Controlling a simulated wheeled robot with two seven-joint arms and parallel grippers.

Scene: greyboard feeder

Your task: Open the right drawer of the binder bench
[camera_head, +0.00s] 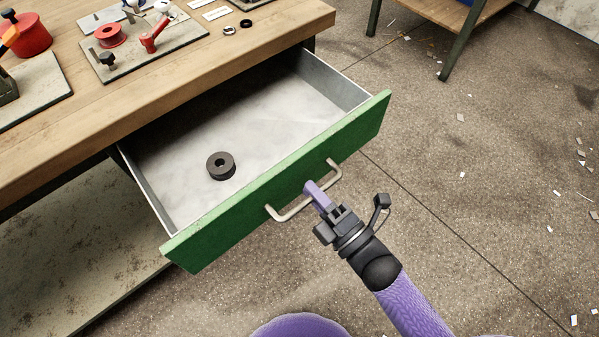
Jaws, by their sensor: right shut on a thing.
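The right drawer (280,185) of the binder bench stands pulled out, with its green front well away from the wooden bench top (130,85). Its grey metal inside shows, and a dark ring-shaped part (221,166) lies in it. A pale bar handle (289,214) is fixed to the drawer front. My right gripper (314,192) is at the handle, with its purple fingers shut on the bar near its middle. My left gripper is not in view.
On the bench top are a grey board (140,48) with red parts, a red pot (28,36) and small rings (229,30). A lower shelf (75,260) lies under the bench. The speckled floor to the right is open, with scattered scraps. Another table's leg (455,42) stands at the back.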

